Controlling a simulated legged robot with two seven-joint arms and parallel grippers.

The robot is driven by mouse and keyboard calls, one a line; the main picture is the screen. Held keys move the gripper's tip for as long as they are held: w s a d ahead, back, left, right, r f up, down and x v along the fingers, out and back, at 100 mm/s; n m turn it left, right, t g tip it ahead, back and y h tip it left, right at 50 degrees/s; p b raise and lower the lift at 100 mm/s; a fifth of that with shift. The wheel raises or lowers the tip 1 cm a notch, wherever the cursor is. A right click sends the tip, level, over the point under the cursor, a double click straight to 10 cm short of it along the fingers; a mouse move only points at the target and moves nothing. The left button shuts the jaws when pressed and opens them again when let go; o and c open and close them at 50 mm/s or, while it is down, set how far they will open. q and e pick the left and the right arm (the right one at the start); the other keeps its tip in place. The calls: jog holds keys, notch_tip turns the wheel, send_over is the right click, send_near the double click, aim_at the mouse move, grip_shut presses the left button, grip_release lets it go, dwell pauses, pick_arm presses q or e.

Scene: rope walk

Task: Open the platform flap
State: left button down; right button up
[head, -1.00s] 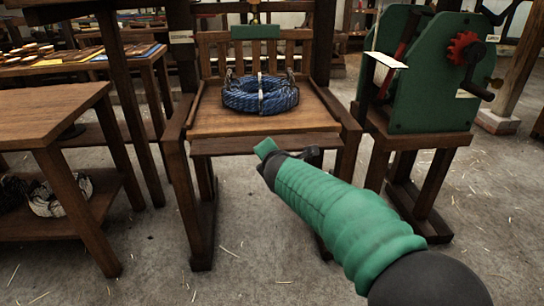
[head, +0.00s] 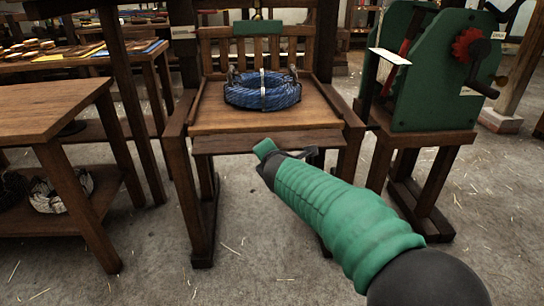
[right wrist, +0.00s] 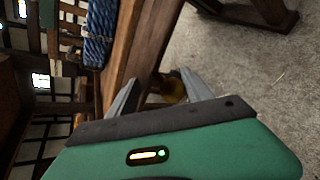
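The wooden platform (head: 215,116) stands in a dark timber frame in the middle of the head view. A coil of blue rope (head: 262,92) lies on it, tied with a pale band. A plain wooden flap board (head: 225,145) runs along the platform's front edge. My right gripper (head: 288,154) is just in front of the flap, its tips partly hidden by its own body. In the right wrist view its two grey fingers (right wrist: 160,78) are spread apart. A small brass-coloured round part (right wrist: 172,88) shows between them; I cannot tell if they touch it. My left gripper is out of view.
A wooden table (head: 45,112) stands at the left, with rope bundles on its lower shelf. A green cranked machine (head: 430,75) stands on a wooden stand at the right. The concrete floor (head: 245,245) in front of the platform is open, with scattered straw.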

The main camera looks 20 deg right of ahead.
jog(key=shift+a, duration=0.1)
jog(key=p+v, duration=0.4)
jog(key=v, duration=1.2)
jog(key=shift+s, duration=0.4)
jog(key=shift+p, duration=0.3)
jog(key=s+d+f+m+g+y+p, duration=0.1)
jog(key=s+f+m+g+p, duration=0.3)
jog(key=s+f+m, duration=0.55)
jog(key=s+f+m+g+y+p, duration=0.1)
jog(key=s+f+m+g+p, duration=0.2)
jog(key=s+f+m+g, duration=0.6)
notch_tip(320, 180, up, 33)
jog(key=m+t+p, duration=0.3)
jog(key=p, duration=3.4)
jog(key=shift+w+y, duration=0.4)
jog(key=shift+w, duration=0.05)
